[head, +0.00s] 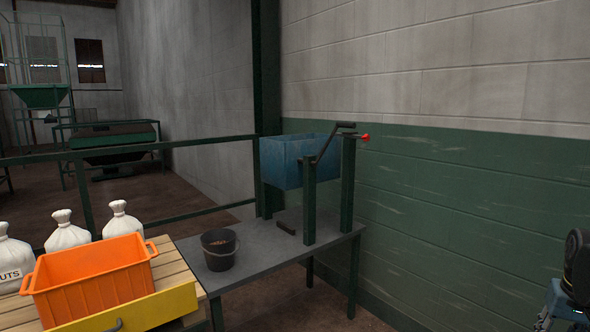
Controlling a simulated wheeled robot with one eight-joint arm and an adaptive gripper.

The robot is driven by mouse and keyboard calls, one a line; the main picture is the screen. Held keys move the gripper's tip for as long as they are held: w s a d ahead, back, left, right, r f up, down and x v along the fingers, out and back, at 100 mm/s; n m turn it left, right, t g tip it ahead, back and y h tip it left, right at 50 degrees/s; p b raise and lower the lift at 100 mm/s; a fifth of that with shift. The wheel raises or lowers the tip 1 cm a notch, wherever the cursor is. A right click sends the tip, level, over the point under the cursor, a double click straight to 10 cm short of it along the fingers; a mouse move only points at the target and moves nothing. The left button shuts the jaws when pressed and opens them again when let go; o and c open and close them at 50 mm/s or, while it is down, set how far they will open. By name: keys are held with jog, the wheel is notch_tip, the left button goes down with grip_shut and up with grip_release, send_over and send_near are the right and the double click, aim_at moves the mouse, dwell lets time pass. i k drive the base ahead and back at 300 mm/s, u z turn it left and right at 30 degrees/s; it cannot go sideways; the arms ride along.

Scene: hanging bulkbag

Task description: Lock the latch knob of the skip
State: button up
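A blue skip (290,160) hangs upright between dark green posts on a grey metal table by the wall. A black crank handle (333,136) rises at its right side. A small red knob (365,137) sticks out to the right of the right-hand post, near its top; it seems to be the latch knob, and whether it is locked is too small to tell. Part of my arm shows at the right edge, well apart from the skip.
A black bucket (220,249) and a small dark block (286,228) are on the grey table (255,243). An orange crate (93,281) and white sacks (67,231) stand at left on a wooden pallet top. A green railing (165,146) runs behind. Floor room right of the table is narrow.

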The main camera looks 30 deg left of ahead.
aim_at(366, 138)
jog(key=u, duration=0.2)
jog(key=i, duration=0.4)
jog(key=u, duration=0.85)
